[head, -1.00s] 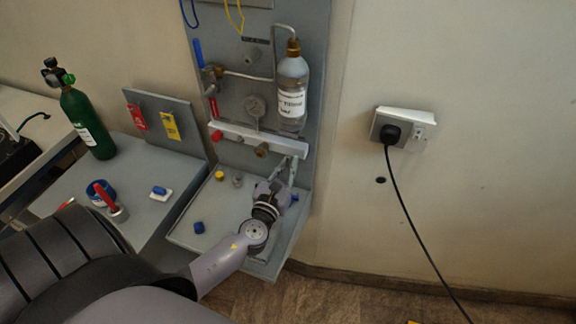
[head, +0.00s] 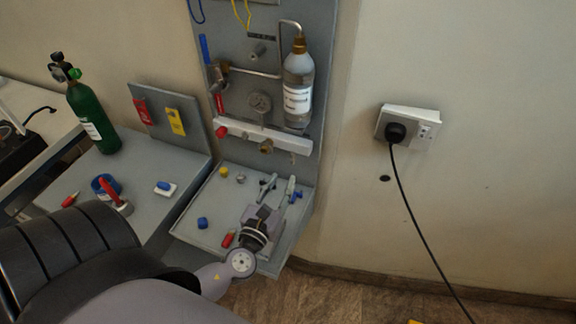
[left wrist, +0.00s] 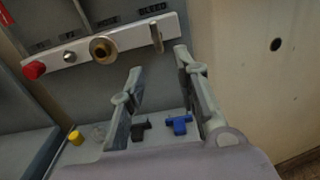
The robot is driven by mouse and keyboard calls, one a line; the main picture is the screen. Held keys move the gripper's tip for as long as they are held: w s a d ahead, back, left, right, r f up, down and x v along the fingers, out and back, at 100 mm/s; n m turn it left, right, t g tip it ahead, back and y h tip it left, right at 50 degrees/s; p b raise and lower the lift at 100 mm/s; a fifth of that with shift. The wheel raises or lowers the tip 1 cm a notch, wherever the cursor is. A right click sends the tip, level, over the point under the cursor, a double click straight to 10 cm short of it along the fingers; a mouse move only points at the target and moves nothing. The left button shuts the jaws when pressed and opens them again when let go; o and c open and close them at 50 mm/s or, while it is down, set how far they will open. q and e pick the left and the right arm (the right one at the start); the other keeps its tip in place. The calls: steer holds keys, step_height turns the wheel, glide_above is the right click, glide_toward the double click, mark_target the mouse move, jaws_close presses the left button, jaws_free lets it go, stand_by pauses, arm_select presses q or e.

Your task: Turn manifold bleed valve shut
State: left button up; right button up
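The manifold is a white bar (head: 285,141) on the grey upright panel, seen also in the left wrist view (left wrist: 75,57). At its right end, under the label BLEED, the bleed valve has a small metal lever (left wrist: 157,37), which stands roughly upright across the bar. I cannot make out the lever in the head view. My left gripper (head: 279,184) is below the bar and over the tray. In the left wrist view its two fingers (left wrist: 158,62) are spread with nothing between them, and their tips are apart from the lever. My right gripper is not in view.
A brass fitting (left wrist: 103,49) and a red knob (left wrist: 34,70) sit left on the bar. Small blue (head: 202,223), red and yellow parts lie on the grey tray (head: 190,236). A labelled bottle (head: 298,88) stands above the bar.

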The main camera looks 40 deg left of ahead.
arm_select(q)
steer(key=v, duration=0.3)
steer(key=shift+s, duration=0.35)
steer(key=shift+d, duration=0.1)
